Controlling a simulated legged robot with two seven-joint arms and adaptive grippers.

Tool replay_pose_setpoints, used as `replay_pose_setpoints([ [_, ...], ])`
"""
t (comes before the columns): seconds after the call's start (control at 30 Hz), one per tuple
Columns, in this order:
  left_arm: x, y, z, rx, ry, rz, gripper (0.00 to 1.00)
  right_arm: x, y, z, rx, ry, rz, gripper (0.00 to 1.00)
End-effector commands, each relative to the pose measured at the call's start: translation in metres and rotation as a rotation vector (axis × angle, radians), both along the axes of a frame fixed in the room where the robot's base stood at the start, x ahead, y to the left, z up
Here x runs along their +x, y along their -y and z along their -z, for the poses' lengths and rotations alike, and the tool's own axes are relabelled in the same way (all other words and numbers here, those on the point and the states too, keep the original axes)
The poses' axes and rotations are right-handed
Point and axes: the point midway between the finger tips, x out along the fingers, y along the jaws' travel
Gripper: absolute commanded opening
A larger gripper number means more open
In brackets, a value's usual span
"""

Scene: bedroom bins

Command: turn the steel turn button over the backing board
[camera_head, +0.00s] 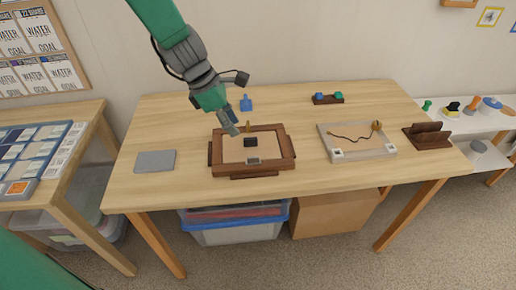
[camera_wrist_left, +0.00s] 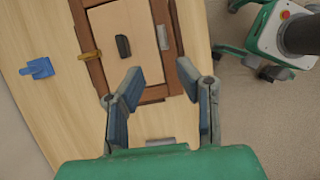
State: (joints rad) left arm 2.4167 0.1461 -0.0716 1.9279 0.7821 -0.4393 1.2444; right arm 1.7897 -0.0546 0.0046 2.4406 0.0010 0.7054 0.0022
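The picture frame (camera_head: 287,165) lies flat on the table, with the pale backing board (camera_head: 232,148) inside it. It also shows in the left wrist view (camera_wrist_left: 95,74). The steel turn button (camera_wrist_left: 162,37) is a small grey bar, lying lengthwise along the board's right edge in the wrist view. A brass turn button (camera_wrist_left: 90,55) sits at the opposite side. A black block (camera_wrist_left: 123,46) is on the board. My right gripper is not in view.
A grey plate (camera_head: 155,161) lies left of the frame. A blue piece (camera_head: 246,103) is behind it. A pale board with a cord (camera_head: 345,148) and a dark wooden stand (camera_head: 428,136) are to the right. A rack with coloured pieces (camera_head: 327,99) stands at the back.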

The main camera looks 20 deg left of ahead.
Motion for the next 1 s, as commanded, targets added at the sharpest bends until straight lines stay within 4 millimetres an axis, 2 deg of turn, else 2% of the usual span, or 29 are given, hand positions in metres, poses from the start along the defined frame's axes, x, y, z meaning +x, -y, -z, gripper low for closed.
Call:
replay_pose_setpoints([
  [0.4, 0.017, 0.027, 0.081, 0.001, -0.006, 0.001, 0.29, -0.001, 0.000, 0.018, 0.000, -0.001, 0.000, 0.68],
  [0.6, 0.023, 0.037, 0.110, 0.002, -0.003, 0.001, 0.29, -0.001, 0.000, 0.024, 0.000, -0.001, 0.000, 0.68],
  [0.8, 0.027, 0.042, 0.122, 0.002, -0.002, 0.001, 0.29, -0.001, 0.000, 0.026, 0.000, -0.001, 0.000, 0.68],
  [1.0, 0.027, 0.043, 0.123, 0.002, -0.002, 0.001, 0.29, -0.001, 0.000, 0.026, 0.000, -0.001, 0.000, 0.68],
])
